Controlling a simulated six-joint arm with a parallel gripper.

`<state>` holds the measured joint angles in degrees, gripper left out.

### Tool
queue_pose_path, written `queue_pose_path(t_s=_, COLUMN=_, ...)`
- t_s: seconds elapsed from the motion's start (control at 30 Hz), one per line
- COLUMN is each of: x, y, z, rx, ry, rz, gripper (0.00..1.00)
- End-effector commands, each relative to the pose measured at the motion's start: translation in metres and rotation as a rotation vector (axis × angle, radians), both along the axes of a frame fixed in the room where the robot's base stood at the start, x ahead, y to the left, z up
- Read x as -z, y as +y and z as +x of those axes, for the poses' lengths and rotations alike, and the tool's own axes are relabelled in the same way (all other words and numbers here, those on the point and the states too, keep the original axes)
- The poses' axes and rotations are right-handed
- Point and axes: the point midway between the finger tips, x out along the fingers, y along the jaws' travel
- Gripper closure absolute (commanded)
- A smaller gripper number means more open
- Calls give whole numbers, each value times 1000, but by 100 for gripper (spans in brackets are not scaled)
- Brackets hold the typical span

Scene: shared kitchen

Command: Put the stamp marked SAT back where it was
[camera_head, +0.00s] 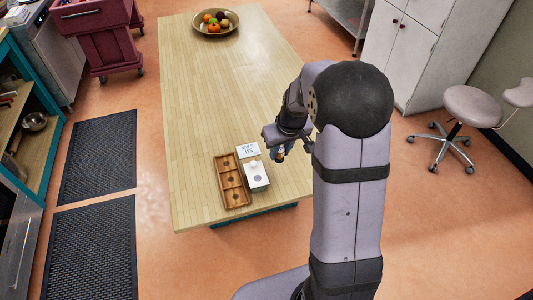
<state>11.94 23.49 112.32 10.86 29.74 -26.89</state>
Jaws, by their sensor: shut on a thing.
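My gripper (279,147) is over the table, just right of the white card, and is shut on a small stamp (280,151). The stamp shows only as a small light and brown bit below the fingers, and its marking cannot be read. A brown wooden tray (221,162) with a row of compartments lies to the left. Round dark marks show in its compartments, and I see no stamp standing in them. A white card (248,149) with dark writing, too small to read surely, lies behind a white box-like item (256,179) that has a pale knob on top.
The wooden table (215,90) is clear through its middle. A bowl of fruit (215,31) stands at its far end. The table's right edge is near my arm. A stool (471,106) and cabinets (405,48) stand off to the right.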

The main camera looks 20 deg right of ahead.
Motion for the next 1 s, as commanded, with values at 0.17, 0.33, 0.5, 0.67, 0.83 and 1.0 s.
queue_pose_path(t_s=0.17, x=-6, y=1, z=46, rx=-71, ry=-5, rz=0, gripper=100)
queue_pose_path(t_s=0.33, x=-17, y=3, z=78, rx=-130, ry=-4, rz=-3, gripper=100)
queue_pose_path(t_s=0.5, x=-25, y=5, z=97, rx=-174, ry=0, rz=-8, gripper=100)
queue_pose_path(t_s=0.67, x=-31, y=6, z=105, rx=-194, ry=0, rz=-9, gripper=100)
queue_pose_path(t_s=0.83, x=-33, y=6, z=108, rx=-201, ry=1, rz=-10, gripper=100)
queue_pose_path(t_s=1.0, x=-23, y=6, z=107, rx=-200, ry=3, rz=-9, gripper=100)
